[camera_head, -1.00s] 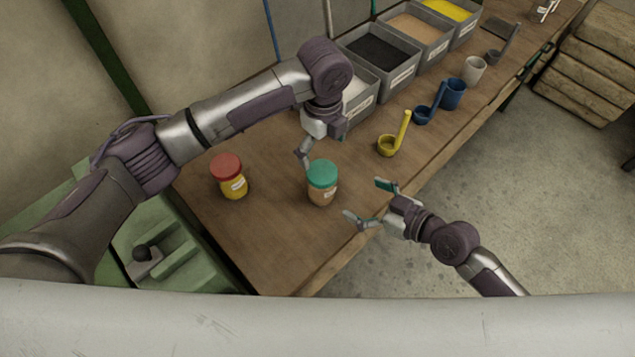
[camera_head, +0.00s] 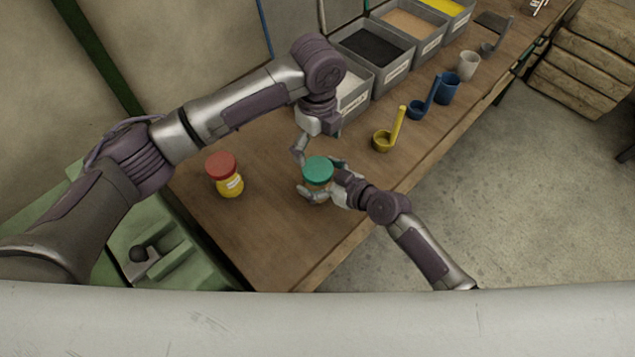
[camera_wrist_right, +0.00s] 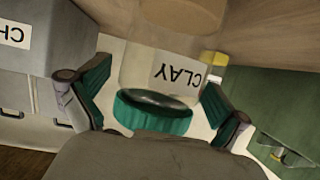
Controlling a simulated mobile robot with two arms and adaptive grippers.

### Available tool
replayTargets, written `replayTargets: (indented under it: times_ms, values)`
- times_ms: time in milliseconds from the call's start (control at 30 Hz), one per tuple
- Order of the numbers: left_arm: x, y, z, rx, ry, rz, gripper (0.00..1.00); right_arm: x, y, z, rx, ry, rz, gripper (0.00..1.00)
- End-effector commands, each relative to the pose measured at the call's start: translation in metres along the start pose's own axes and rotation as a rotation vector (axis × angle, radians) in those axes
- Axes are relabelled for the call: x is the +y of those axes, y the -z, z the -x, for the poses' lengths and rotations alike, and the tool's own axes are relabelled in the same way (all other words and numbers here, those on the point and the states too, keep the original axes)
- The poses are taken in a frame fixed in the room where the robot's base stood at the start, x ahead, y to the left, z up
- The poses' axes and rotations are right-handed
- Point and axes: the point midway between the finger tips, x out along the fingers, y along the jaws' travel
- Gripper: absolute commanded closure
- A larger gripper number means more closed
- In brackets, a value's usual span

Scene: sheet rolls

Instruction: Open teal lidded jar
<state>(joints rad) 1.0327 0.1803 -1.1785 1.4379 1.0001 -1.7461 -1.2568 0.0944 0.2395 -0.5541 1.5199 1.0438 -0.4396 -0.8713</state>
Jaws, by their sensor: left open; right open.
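The jar with the teal lid (camera_head: 317,170) stands upright near the front edge of the workbench, its lid on. In the right wrist view the jar body (camera_wrist_right: 155,66) shows a label reading CLAY, and the teal lid (camera_wrist_right: 150,113) appears below it, as this view is upside down. My right gripper (camera_head: 318,192) is open, its fingers on either side of the jar; I cannot tell whether they touch it. In the wrist view its teal finger pads flank the jar. My left gripper (camera_head: 301,150) is open, above and just behind the lid; its fingers are partly hidden.
A red-lidded yellow jar (camera_head: 226,177) stands to the left on the workbench (camera_head: 270,225). A yellow scoop (camera_head: 383,141), a blue scoop (camera_head: 420,110), a blue cup (camera_head: 448,88) and a grey cup (camera_head: 468,66) line the bench to the right. Grey bins (camera_head: 372,55) stand behind.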

Motion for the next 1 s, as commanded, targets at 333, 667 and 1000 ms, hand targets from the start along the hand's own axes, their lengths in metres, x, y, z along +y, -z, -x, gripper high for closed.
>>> replayTargets:
  times_ms: [333,667,1000]
  values:
    - [0.0,0.0001,0.0,0.0,0.0,0.0,0.05,0.0001,-0.0002,0.0004,0.0,0.0,0.0,0.3]
    - [0.0,0.0001,0.0,0.0,0.0,0.0,0.05,0.0002,-0.0004,0.0005,-0.001,0.0,0.0,0.85]
    - [-0.0019,0.0032,0.0031,0.003,0.005,-0.232,0.05,0.0002,-0.0005,0.0006,-0.001,0.0,0.0,1.0]
